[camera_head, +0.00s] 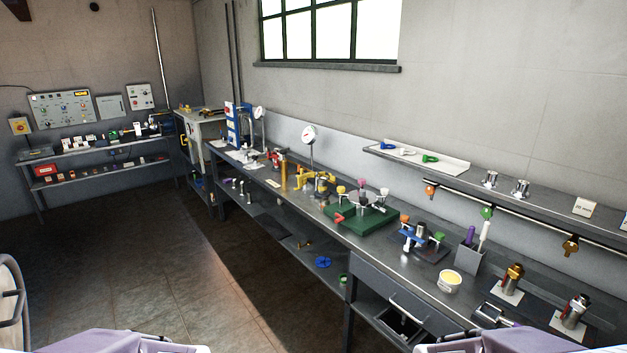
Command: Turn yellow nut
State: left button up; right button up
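The long steel workbench (367,248) runs from the middle distance to the lower right. A yellow fitting (315,184) stands on it near the middle, beside an orange upright cylinder (284,173). A small yellow knob (341,189) tops a part on the green base (372,222) to the right. These are small in view, and I cannot tell which yellow part is the nut. Only purple and white parts of my own arms show along the bottom edge. Neither gripper shows, and both arms are well apart from the yellow parts.
A white cup with yellow contents (449,282), a grey holder (469,261) and metal fittings crowd the bench's near right. A shelf (480,188) runs above along the wall. A drawer (390,300) sits under the bench. The floor (160,270) to the left is clear.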

aim_at(341, 189)
jog(key=i+u, duration=0.25)
jog(key=i, duration=0.5)
jog(key=i+u, duration=0.3)
jog(key=i, duration=0.5)
jog(key=i+l+z, duration=0.1)
jog(key=i+z, duration=0.6)
jog(key=z, duration=0.15)
jog(key=i+j+z, duration=0.15)
jog(key=i+z, duration=0.25)
jog(key=i+j+z, duration=0.25)
jog(key=z, duration=0.2)
